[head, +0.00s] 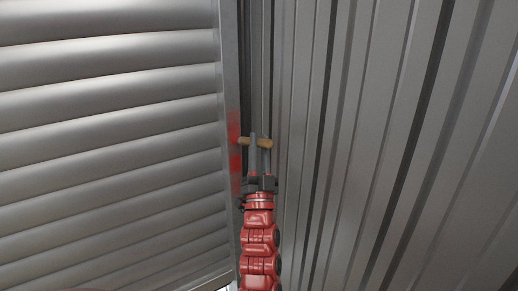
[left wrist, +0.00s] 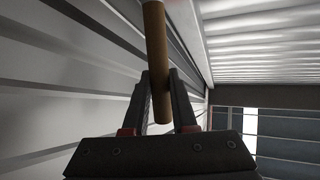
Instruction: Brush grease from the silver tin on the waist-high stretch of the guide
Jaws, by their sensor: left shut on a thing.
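My left gripper (head: 259,141) is at the middle of the head view, raised in front of the guide. It is shut on the wooden handle of the brush (head: 267,144), which lies crosswise between the fingers. The handle also shows in the left wrist view (left wrist: 155,45), running up out of the picture between the fingertips. The bristles cannot be made out. The guide (head: 229,75) is the upright metal strip at the shutter's right edge. A red patch shows on it beside the gripper; I cannot tell whether it is a mark or a reflection. The silver tin and my right gripper are not in view.
A slatted metal shutter (head: 110,130) fills the left of the head view. A ribbed metal wall (head: 400,130) fills the right, close to my left arm. The left wrist view shows a bright opening (left wrist: 250,130) at the right.

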